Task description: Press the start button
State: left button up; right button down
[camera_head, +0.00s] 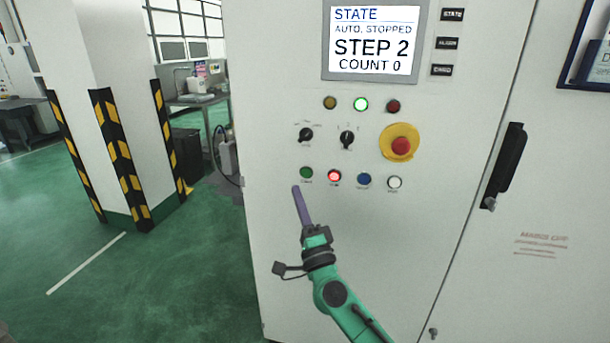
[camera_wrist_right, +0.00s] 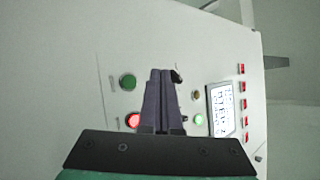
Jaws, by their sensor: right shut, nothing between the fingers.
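The green start button (camera_head: 306,173) is at the left end of the lowest row of buttons on the white cabinet front. It also shows in the right wrist view (camera_wrist_right: 128,82), to the left of the fingers. My right gripper (camera_head: 296,190) is shut and empty. In the head view its purple fingertips are just below and slightly left of the green button. The right wrist view shows the shut fingers (camera_wrist_right: 160,72) side by side. I cannot tell whether the tips touch the panel. My left gripper is not in view.
A lit red button (camera_head: 334,176), a blue one (camera_head: 364,180) and a white one (camera_head: 394,183) are to the right. Above are two knobs, a red emergency stop (camera_head: 401,147), lamps with the green lit (camera_head: 361,104), and a screen (camera_head: 374,40) reading "AUTO, STOPPED", "STEP 2", "COUNT 0".

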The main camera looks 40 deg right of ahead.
aim_at(306, 173)
jog(key=shift+w+d+b, duration=0.15)
jog(key=shift+w+d, duration=0.5)
jog(key=shift+d, duration=0.3)
jog(key=shift+w+d+b, duration=0.15)
jog(key=shift+w+d, duration=0.5)
jog(key=shift+d, duration=0.25)
jog(key=shift+w+d+b, duration=0.15)
jog(key=shift+w+d, duration=0.5)
jog(key=shift+d, duration=0.3)
jog(key=shift+d, duration=0.1)
jog(key=shift+w+d, duration=0.2)
jog(key=shift+d, duration=0.05)
jog(key=shift+w+d, duration=0.25)
jog(key=shift+d, duration=0.1)
dwell(0.3)
jog(key=shift+a, duration=0.1)
jog(key=shift+s+a+p, duration=0.3)
jog(key=shift+s+a, duration=0.2)
jog(key=shift+a, duration=0.1)
